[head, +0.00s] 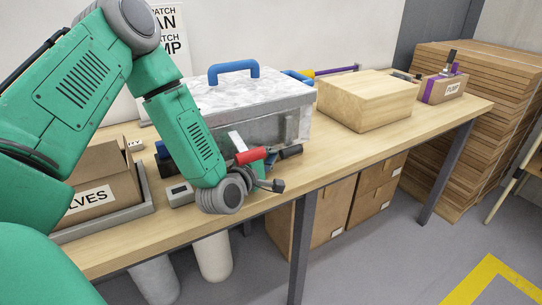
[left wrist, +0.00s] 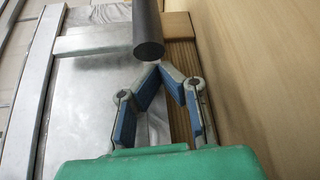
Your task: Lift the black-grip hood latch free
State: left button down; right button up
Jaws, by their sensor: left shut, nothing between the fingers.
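The hood is a grey metal box (head: 245,100) with a blue top handle (head: 233,70), on the wooden bench. A black grip (head: 290,152) sticks out low at its front right. In the left wrist view the black grip (left wrist: 148,40) is a dark round bar with its end toward me. My left gripper (head: 272,159) is at the box's front, just left of the black grip and partly hidden by my arm. In the left wrist view its blue-padded fingers (left wrist: 160,68) meet at the tips, empty, right by the bar's end. Contact is unclear. My right gripper is out of view.
A red grip (head: 249,156) sits close beside my left gripper. A small grey device (head: 179,192) and a carton (head: 105,185) in a grey tray are to the left. A wooden block (head: 367,100) and a purple-banded box (head: 442,88) stand to the right. The bench front is clear there.

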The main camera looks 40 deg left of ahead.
aim_at(286, 156)
pick_arm(q)
jog(key=shift+s+d+n+g, duration=0.2)
jog(key=shift+d+n+g, duration=0.1)
jog(key=shift+d+n, duration=0.2)
jog(key=shift+s+d, duration=0.1)
jog(key=shift+d, duration=0.1)
jog(key=shift+s+d+r, duration=0.15)
jog(key=shift+s+d, duration=0.1)
jog(key=shift+d, duration=0.4)
jog(key=shift+s+d+r, duration=0.2)
jog(key=shift+d, duration=0.2)
jog(key=shift+s+d+r, duration=0.15)
jog(key=shift+d+r, duration=0.05)
jog(key=shift+d, duration=0.2)
jog(key=shift+s, duration=0.1)
jog(key=v, duration=0.7)
jog(key=shift+s, duration=0.1)
